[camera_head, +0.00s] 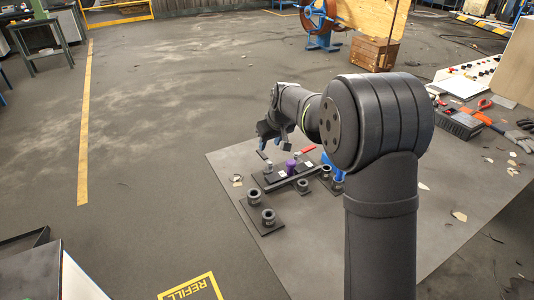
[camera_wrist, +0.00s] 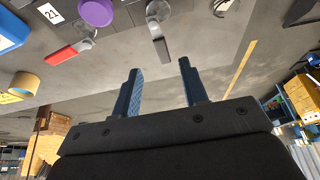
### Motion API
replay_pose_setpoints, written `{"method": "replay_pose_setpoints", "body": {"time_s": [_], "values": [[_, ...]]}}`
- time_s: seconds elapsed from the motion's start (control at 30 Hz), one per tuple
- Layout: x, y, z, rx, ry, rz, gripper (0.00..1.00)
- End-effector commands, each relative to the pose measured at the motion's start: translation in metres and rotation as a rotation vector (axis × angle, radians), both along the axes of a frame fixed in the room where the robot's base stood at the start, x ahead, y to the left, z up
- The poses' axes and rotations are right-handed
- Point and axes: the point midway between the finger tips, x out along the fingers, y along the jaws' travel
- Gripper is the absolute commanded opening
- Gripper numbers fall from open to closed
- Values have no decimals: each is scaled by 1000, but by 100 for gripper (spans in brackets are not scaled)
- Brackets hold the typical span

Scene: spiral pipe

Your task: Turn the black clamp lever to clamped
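The black clamp lever (camera_wrist: 162,47) shows in the wrist view as a dark grey handle on a round metal pivot. In the head view the black lever (camera_head: 262,155) is small, at the left end of a dark fixture plate (camera_head: 268,182). A red lever (camera_wrist: 62,57) lies on another pivot further left in the wrist view; the red lever also shows in the head view (camera_head: 308,149). A purple round part (camera_wrist: 97,12) sits between them. My gripper (camera_wrist: 160,66) is open and empty, its blue-grey fingers apart, near the black lever's free end. I cannot tell whether they touch.
A plate with black cylindrical sockets (camera_head: 268,217) lies in front of the fixture. A blue part (camera_head: 336,172) stands to its right, partly hidden by my arm. A grey toolbox (camera_head: 458,122) and pliers lie further right. The grey mat (camera_head: 345,235) is mostly clear in front.

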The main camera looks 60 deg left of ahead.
Motion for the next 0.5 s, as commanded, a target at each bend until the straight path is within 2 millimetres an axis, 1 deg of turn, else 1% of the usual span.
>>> {"method": "replay_pose_setpoints", "body": {"time_s": [0.03, 0.2, 0.3, 0.5], "values": [[0, 4, -12, -3, 1, 0, 40], [0, 17, -42, -3, 1, 0, 40], [0, 22, -54, -1, 1, 0, 40], [0, 27, -66, 0, 0, 0, 40]]}}
